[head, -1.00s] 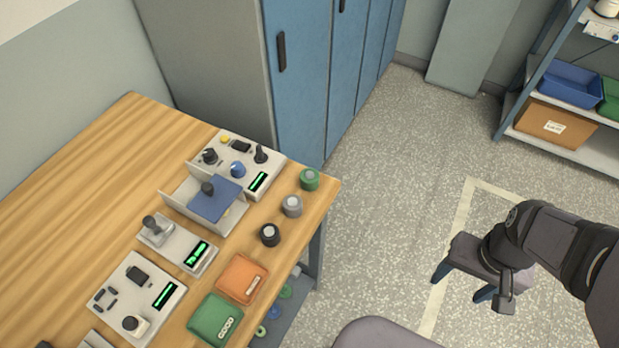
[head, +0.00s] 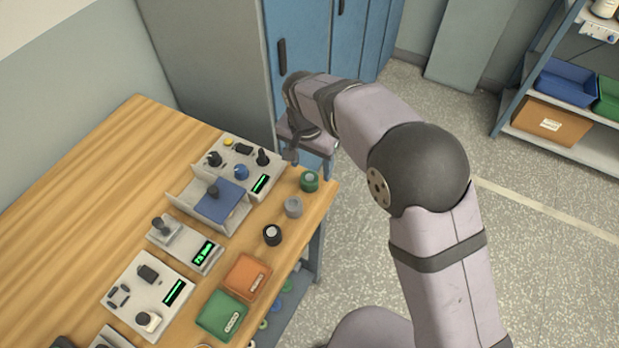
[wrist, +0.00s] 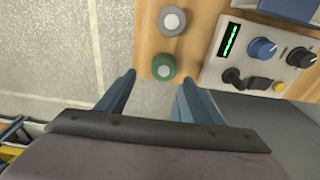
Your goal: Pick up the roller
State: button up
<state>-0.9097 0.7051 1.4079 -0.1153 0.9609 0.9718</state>
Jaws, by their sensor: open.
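Three short cylindrical rollers stand in a row near the table's right edge: a green one (head: 309,181), a grey one (head: 293,207) and a black one (head: 272,235), each with a pale centre. My gripper (head: 303,160) is open and empty above the table corner, just behind the green roller in the head view. In the wrist view, the green roller (wrist: 163,67) lies just beyond the gap between my two blue fingers (wrist: 158,82), with the grey roller (wrist: 172,20) farther off. I see no contact with either.
A panel with knobs (head: 242,163), a grey holder with a blue plate (head: 222,200) and other devices with displays stand left of the rollers. Orange (head: 247,276) and green (head: 222,316) trays lie at the front. Blue lockers (head: 310,50) rise behind the table.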

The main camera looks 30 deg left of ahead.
aim_at(310, 177)
jog(key=shift+s+a, duration=0.15)
jog(key=shift+a, duration=0.25)
jog(key=shift+w+d+f+p, duration=0.1)
jog(key=shift+w+f+p, duration=0.05)
jog(key=shift+f+p, duration=0.65)
jog(key=shift+w+f+p, duration=0.15)
jog(key=shift+f+p, duration=0.35)
jog(key=shift+f, duration=0.5)
jog(key=shift+w+f+p, duration=0.15)
jog(key=shift+f+p, duration=0.25)
jog(key=shift+f, duration=0.55)
jog(key=shift+w+f+p, duration=0.15)
jog(key=shift+f+p, duration=0.25)
jog(key=shift+f, duration=0.5)
jog(key=c, duration=1.2)
